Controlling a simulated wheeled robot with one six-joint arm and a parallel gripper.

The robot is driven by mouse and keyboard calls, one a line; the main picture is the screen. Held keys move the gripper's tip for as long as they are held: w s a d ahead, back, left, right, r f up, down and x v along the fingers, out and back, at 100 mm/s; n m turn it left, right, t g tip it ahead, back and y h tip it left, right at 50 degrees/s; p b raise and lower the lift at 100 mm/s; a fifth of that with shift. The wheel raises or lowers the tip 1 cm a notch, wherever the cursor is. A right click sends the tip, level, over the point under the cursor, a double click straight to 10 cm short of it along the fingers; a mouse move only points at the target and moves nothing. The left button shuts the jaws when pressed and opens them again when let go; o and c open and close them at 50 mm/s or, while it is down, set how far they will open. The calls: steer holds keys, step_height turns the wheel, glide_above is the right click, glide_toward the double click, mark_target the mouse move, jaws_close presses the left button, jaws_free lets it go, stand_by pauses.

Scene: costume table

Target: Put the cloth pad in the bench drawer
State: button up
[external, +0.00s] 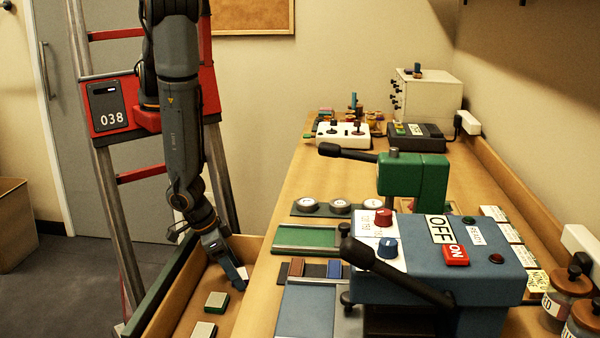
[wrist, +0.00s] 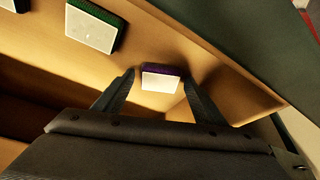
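A small block-like pad with a white face and purple edge (wrist: 163,77) is in the wrist view, just beyond and between my fingertips; I take it for the cloth pad. My gripper (wrist: 160,84) has its fingers spread, with a narrow gap showing on the pad's left side. In the external view my gripper (external: 238,277) reaches down into the open bench drawer (external: 178,302), and a white face (external: 243,272) shows at its tip. The pad's underside is hidden, and whether it rests on the drawer floor is hard to tell.
Green-edged white pads (external: 217,302) (external: 204,331) lie in the drawer; one shows upper left in the wrist view (wrist: 94,27). The bench (external: 262,285) stands right of the drawer, with trays, a blue switch box (external: 480,275) and a green press (external: 414,176). A ladder (external: 120,230) stands behind.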

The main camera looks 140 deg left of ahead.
steer(key=shift+r, duration=0.1)
steer(key=shift+d+r, duration=0.2)
steer(key=shift+r, duration=0.35)
steer(key=w+d+r+m+t+h, duration=0.1)
steer(key=w+d+r+m+h, duration=0.2)
steer(key=r, duration=0.7)
steer(key=w+d+r+m+t+h, duration=0.1)
steer(key=d+r+m+h, duration=0.2)
steer(key=r, duration=0.8)
steer(key=s+a+r+m+g+y, duration=0.1)
steer(key=s+a+r+m, duration=0.3)
steer(key=a+r+m, duration=0.3)
steer(key=shift+r+g+y+p, duration=0.3)
steer(key=shift+r+y+p, duration=0.1)
steer(key=shift+r, duration=0.55)
